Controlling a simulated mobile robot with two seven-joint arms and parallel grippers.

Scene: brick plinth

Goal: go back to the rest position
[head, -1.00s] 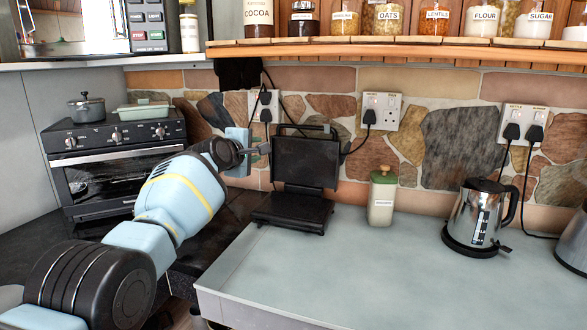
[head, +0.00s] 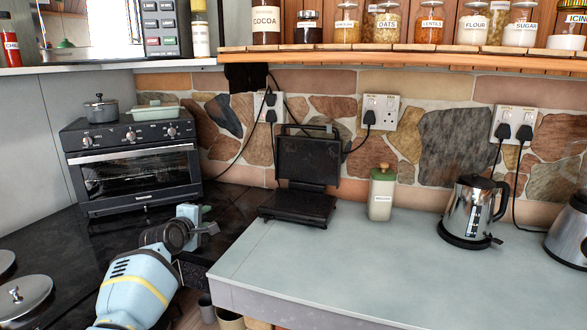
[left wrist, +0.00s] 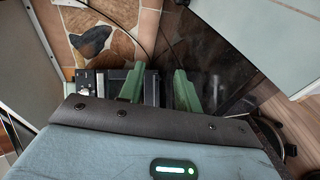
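My left gripper (head: 203,222) is low in front of the oven, left of the grey worktop's near corner and apart from the sandwich press. In the left wrist view its two green fingers (left wrist: 160,92) stand apart, with nothing seen gripped between them. The black sandwich press (head: 306,160) stands on the worktop with its lid raised. My right gripper is in neither view.
The grey worktop (head: 350,265) holds a green-lidded jar (head: 381,193) and a steel kettle (head: 469,212). The oven (head: 134,165) stands on the dark counter at left, with pan lids (head: 22,298) nearer. The worktop's front is clear.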

